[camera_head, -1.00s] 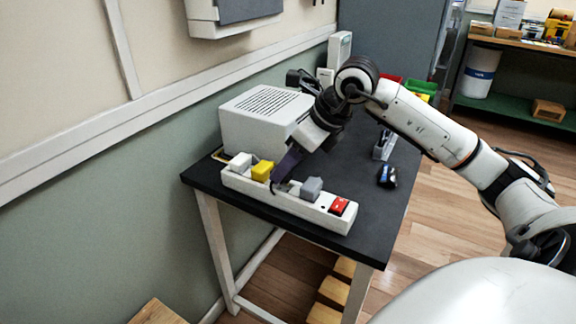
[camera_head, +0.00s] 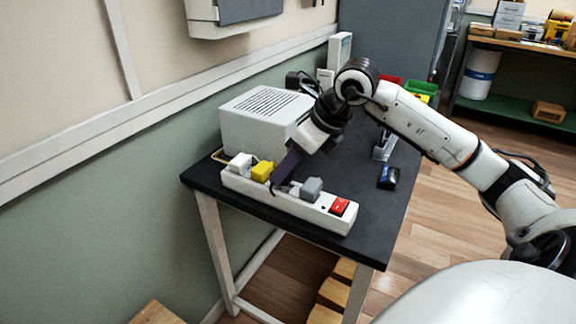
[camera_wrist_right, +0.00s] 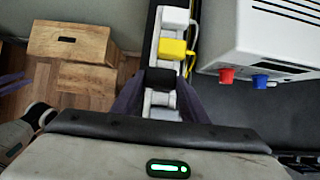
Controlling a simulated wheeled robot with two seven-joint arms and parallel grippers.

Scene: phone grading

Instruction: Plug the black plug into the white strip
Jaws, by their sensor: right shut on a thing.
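The white strip (camera_head: 292,205) lies along the near left edge of the dark table. It carries a white plug (camera_head: 240,161), a yellow plug (camera_head: 262,171), a grey plug (camera_head: 311,188) and a red switch (camera_head: 339,206). My right gripper (camera_head: 279,184) points down at the strip between the yellow and grey plugs. In the right wrist view its fingers (camera_wrist_right: 160,98) are shut on the black plug (camera_wrist_right: 159,78), just beside the yellow plug (camera_wrist_right: 172,48). Whether the black plug's prongs are in a socket is hidden. My left gripper is out of view.
A white vented box (camera_head: 262,125) stands close behind the strip. A dark phone-like thing (camera_head: 388,177) and a small grey stand (camera_head: 384,146) are to the right on the table. Red and green bins (camera_head: 421,88) are at the back. The table's right front is clear.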

